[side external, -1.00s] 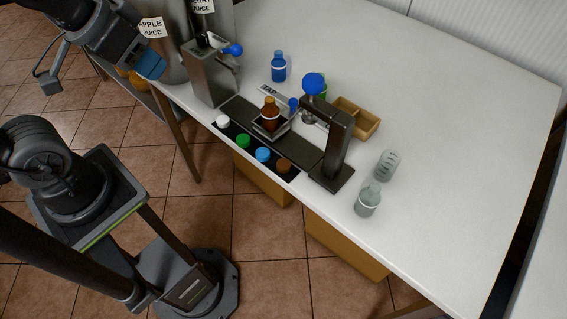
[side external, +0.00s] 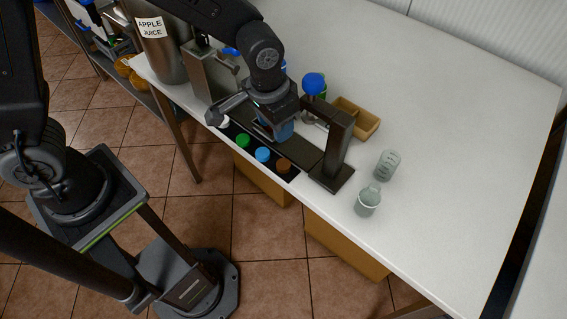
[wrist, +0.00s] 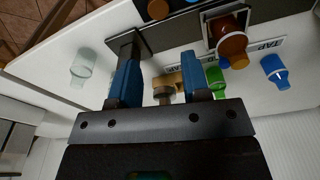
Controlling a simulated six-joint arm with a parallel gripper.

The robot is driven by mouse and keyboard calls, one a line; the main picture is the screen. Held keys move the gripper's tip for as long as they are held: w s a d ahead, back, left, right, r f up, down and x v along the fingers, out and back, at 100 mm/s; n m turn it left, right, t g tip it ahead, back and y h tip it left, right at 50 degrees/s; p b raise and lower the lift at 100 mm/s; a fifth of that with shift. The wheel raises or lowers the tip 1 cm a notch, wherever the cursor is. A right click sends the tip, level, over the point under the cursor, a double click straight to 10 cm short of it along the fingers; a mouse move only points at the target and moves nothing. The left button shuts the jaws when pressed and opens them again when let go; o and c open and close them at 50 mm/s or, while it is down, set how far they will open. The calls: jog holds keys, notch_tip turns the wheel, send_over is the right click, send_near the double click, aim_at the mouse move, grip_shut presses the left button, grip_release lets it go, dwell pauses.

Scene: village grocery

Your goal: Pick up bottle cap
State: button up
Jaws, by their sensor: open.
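Bottle caps lie in a row on a black strip at the table's front edge: white (side external: 222,122), green (side external: 243,140), blue (side external: 262,154) and brown (side external: 284,166). The brown cap shows at the top of the wrist view (wrist: 158,9). My gripper (side external: 277,132) is over the table, just behind the row. Its blue fingers are apart and nothing is between them in the wrist view (wrist: 157,58). A brown bottle (wrist: 231,42) stands in a square holder, right of the fingers in the wrist view; my gripper hides it in the side view.
A juice container (side external: 158,50) stands left. The table's right side is clear.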

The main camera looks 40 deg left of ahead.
aim_at(284, 164)
jog(key=f, duration=0.4)
jog(key=w+f, duration=0.1)
jog(key=f, duration=0.8)
jog(key=shift+w+d+f, duration=0.3)
jog(key=shift+f, duration=0.1)
jog(key=shift+c, duration=0.2)
jog(key=c, duration=0.5)
jog(key=shift+r, duration=0.2)
